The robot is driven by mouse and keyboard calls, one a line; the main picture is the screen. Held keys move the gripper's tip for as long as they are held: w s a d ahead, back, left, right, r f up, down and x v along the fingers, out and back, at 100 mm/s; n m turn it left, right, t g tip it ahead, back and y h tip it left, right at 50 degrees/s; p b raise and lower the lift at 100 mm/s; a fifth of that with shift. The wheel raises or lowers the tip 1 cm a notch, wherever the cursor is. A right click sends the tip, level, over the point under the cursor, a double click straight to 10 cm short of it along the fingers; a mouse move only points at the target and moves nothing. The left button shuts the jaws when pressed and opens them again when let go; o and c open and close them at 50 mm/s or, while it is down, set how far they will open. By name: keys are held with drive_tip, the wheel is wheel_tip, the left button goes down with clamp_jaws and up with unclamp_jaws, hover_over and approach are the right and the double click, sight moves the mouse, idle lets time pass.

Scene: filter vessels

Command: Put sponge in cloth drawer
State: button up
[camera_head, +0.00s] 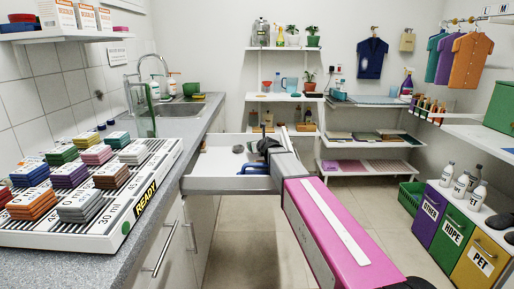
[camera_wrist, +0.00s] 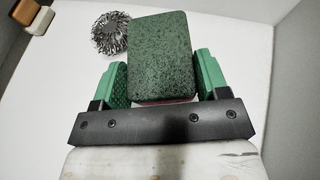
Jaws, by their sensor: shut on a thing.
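In the wrist view, the sponge (camera_wrist: 160,50) is a block with a dark green, rough top and a thin reddish strip at its lower edge. My gripper (camera_wrist: 162,78) is shut on it, with one green finger on each side. Sponge and gripper are over the pale drawer interior; I cannot tell whether the sponge touches the floor. In the head view, the open drawer (camera_head: 212,162) juts out from the counter. My dark gripper (camera_head: 268,146) is at its right part, and the sponge cannot be made out there. No label on this drawer is readable.
A curly metal scrubber (camera_wrist: 110,34) lies in the drawer beside the sponge. Brown and white blocks (camera_wrist: 33,17) show in the wrist view's upper left corner. The counter (camera_head: 165,180) with a sink is at left. Three labelled bins (camera_head: 463,225) stand at right. The drawer's left part looks clear.

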drive_tip(key=shift+f, duration=0.5)
drive_tip(key=o, duration=0.9)
